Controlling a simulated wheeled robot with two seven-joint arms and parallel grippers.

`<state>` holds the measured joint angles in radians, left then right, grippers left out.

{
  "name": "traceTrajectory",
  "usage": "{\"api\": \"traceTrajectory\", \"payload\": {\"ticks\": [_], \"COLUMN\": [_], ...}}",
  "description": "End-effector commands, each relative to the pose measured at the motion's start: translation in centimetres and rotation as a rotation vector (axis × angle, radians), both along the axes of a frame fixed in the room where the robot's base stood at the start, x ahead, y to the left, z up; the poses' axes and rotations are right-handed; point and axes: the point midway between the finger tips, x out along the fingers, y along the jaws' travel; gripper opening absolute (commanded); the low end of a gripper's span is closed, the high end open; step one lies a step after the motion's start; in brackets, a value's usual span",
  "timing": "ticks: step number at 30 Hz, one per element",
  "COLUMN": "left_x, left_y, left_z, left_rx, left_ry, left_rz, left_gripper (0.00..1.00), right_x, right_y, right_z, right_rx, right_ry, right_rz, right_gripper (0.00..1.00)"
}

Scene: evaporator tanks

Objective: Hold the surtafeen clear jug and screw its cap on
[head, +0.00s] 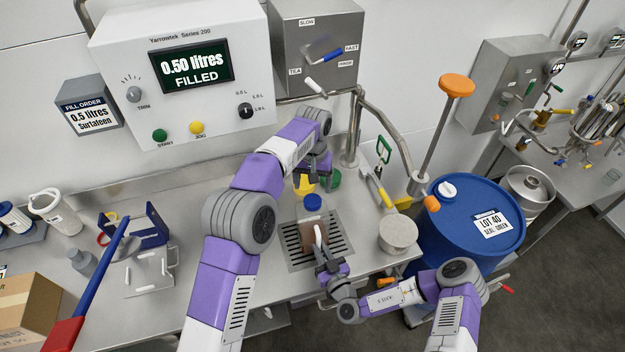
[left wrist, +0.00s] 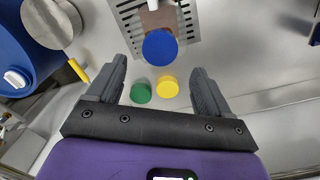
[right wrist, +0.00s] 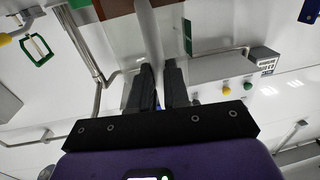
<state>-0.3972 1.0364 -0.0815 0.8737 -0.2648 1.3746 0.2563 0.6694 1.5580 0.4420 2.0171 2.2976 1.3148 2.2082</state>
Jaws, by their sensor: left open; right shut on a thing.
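The clear jug (head: 316,234), with brown liquid in it, stands on the drain grate. My right gripper (head: 331,270) is shut on its pale handle (right wrist: 148,35). The blue cap (head: 312,202) appears to be at the jug's top; it looks larger and nearer than the other caps in the left wrist view (left wrist: 160,48). I cannot tell whether it is threaded. My left gripper (left wrist: 160,75) is open and empty, behind and above the cap, its fingers pointing towards it. A green cap (left wrist: 141,92) and a yellow cap (left wrist: 168,86) lie on the counter beneath it.
The slotted drain grate (head: 294,252) is set in the steel counter. A round grey container (head: 398,234) and a blue drum (head: 470,235) stand to the right. The filler panel (head: 180,85) reads 0.50 litres, FILLED. A blue rack (head: 150,229) stands left.

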Motion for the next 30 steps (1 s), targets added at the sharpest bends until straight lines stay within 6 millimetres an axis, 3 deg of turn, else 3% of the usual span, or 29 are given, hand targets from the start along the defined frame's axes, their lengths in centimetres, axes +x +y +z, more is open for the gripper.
{"api": "traceTrajectory", "payload": {"ticks": [3,10,24,30], "left_x": [0.0,0.1,0.1,0.0], "left_y": [0.0,0.1,0.1,0.1], "left_z": [0.3,0.7,0.6,-1.5], "left_rx": [0.0,-0.003,-0.003,0.0], "left_ry": [-0.007,-0.012,-0.011,-0.008], "left_rz": [0.202,0.439,0.482,0.481], "left_gripper": [0.8,0.8,0.8,0.8], "right_x": [0.0,0.0,0.0,0.0], "right_y": [0.0,0.0,0.0,0.0], "right_z": [0.0,0.0,0.0,0.0], "right_rx": [0.0,0.0,0.0,0.0], "right_ry": [0.0,0.0,0.0,0.0], "right_rz": [0.001,0.001,0.001,0.001], "right_gripper": [0.0,0.0,0.0,0.0]}}
